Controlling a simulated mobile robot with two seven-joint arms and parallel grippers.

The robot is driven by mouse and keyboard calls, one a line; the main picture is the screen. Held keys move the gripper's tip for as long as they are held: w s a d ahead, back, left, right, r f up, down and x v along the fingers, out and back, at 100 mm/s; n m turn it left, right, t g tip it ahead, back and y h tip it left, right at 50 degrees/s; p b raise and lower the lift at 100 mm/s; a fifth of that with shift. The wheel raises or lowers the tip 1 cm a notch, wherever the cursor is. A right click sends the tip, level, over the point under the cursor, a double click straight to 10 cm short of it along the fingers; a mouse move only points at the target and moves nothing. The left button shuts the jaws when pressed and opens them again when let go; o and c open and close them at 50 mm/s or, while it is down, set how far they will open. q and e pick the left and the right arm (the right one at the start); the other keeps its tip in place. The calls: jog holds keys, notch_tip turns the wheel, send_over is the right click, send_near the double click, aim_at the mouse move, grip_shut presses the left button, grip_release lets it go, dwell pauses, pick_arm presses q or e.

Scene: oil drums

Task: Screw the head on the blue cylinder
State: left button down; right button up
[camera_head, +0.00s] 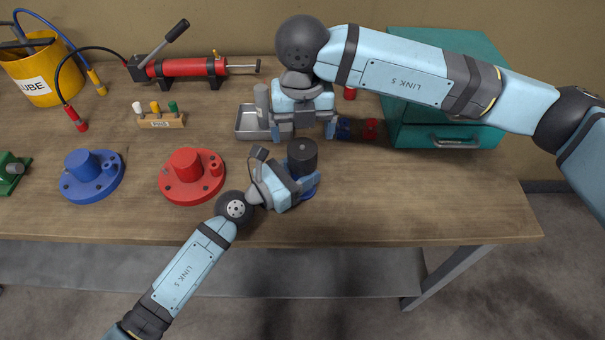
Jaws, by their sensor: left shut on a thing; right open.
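The blue cylinder (309,192) stands on the wooden bench in front of the tray, mostly hidden by my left gripper. A dark round top piece (302,156) shows above it; I cannot tell whether this is the head or part of the cylinder. My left gripper (302,186) is shut on the blue cylinder from the left. My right gripper (302,128) is open, pointing down just behind the dark piece, over the right part of the tray. Small blue (343,129) and red (370,129) parts lie right of it.
A metal tray (248,122) sits partly under my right gripper. A blue flanged base (92,175) and a red one (192,175) stand left. A red hand pump (188,68), yellow bucket (38,82) and teal cabinet (425,134) stand behind. The bench's right front is clear.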

aim_at(302, 148)
jog(key=n, duration=1.3)
jog(key=shift+n, duration=0.3)
jog(key=n, duration=1.2)
jog(key=shift+f, duration=0.1)
jog(key=shift+f, duration=3.9)
